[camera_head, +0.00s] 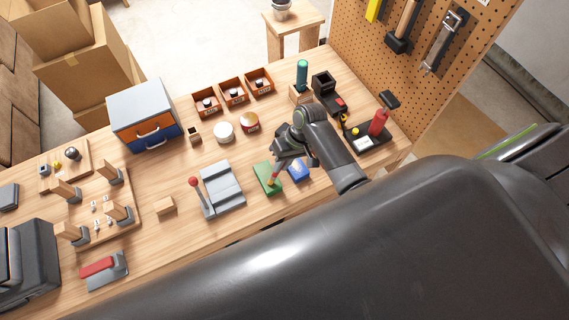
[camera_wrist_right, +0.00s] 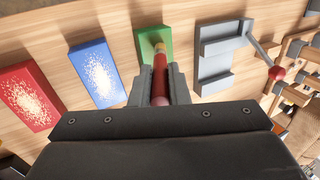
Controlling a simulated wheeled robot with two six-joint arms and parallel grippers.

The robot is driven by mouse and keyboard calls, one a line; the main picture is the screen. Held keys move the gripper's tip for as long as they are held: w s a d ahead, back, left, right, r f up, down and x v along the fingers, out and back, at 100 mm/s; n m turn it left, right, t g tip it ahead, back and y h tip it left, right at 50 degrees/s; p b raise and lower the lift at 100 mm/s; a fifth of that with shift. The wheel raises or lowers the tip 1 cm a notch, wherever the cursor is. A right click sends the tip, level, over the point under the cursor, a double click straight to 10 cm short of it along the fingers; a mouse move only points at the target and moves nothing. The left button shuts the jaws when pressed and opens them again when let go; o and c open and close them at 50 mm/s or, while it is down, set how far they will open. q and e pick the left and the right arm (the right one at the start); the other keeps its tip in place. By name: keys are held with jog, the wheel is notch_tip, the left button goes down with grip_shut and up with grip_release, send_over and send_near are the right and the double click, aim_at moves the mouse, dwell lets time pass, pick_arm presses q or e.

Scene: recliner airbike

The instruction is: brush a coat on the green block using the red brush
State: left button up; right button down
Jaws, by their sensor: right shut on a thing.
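The green block (camera_head: 266,178) lies on the workbench; it also shows in the right wrist view (camera_wrist_right: 146,36), its visible face plain green. My right gripper (camera_head: 280,160) is over the bench beside the green block, with its jaws (camera_wrist_right: 160,88) shut on the red brush (camera_wrist_right: 160,72). The brush's pale tip overlaps the green block; I cannot tell whether it touches. The blue block (camera_wrist_right: 96,76) and the red block (camera_wrist_right: 28,98) carry pale speckled patches. The blue block shows near the gripper in the head view (camera_head: 299,171). My left gripper is not in view.
A grey fixture with a red-knobbed lever (camera_head: 222,188) stands close left of the green block. White and red-rimmed tins (camera_head: 224,132) and small orange bins (camera_head: 233,96) stand behind. A drawer cabinet (camera_head: 143,110) is at back left. Bare bench lies in front of the tins.

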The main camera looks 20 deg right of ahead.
jog(key=w+b, duration=0.1)
jog(key=w, duration=0.6)
jog(key=shift+w+a, duration=0.15)
dwell(4.0)
